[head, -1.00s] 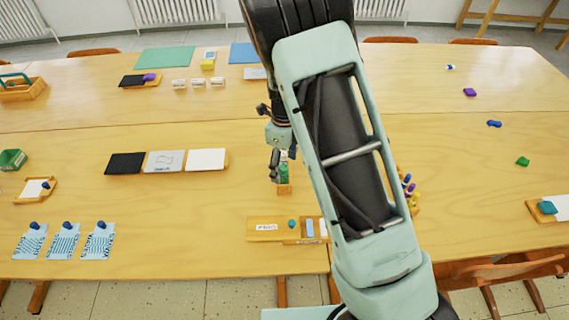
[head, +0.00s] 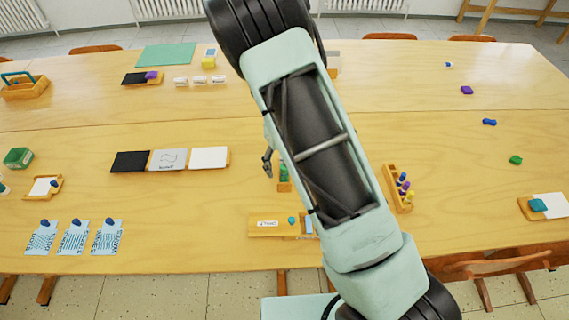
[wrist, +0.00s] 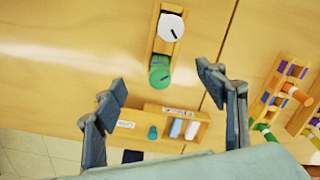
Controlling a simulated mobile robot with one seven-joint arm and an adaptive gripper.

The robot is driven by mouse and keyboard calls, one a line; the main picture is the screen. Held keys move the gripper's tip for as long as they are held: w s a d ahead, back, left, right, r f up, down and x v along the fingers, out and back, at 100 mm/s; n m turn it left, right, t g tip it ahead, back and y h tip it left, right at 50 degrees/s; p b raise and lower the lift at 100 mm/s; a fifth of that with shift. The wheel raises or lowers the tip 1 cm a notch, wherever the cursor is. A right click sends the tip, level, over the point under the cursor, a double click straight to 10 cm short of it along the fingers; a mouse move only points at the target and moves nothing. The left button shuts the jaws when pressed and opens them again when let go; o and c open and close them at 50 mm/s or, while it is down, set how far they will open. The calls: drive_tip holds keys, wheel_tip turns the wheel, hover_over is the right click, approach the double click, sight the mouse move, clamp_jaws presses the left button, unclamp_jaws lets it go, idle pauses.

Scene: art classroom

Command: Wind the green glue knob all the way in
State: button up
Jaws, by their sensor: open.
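The green glue knob (wrist: 160,72) is round and sits on a narrow wooden holder (wrist: 158,50) in the wrist view. A white disc (wrist: 171,27) with a dark pointer mark is at the holder's other end. In the head view the green knob (head: 284,172) shows just left of my arm, which hides part of its holder. My gripper (wrist: 161,78) is open and empty in the wrist view. Its dark fingers appear on either side of the knob, apart from it. In the head view only one finger of my gripper (head: 268,160) shows clearly, left of the knob.
A wooden tray (head: 262,235) with a label and small pieces lies close in front. A wooden rack (head: 391,180) of coloured pegs stands to the right. Black, grey and white panels (head: 170,160) lie left. The table between the panels and the knob is clear.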

idle(0.8)
drive_tip(key=c, duration=1.6)
drive_tip(key=shift+o, duration=0.2)
drive_tip(key=n+b, duration=0.1)
drive_tip(key=n, duration=0.4)
drive_tip(key=shift+f+n, duration=0.15)
drive_tip(key=shift+n, duration=0.25)
drive_tip(key=n+b, duration=0.1)
drive_tip(key=n, duration=0.4)
drive_tip(key=shift+b, duration=0.3)
drive_tip(key=o, duration=1.6)
drive_tip(key=shift+c, duration=0.2)
drive_tip(key=shift+r, duration=0.25)
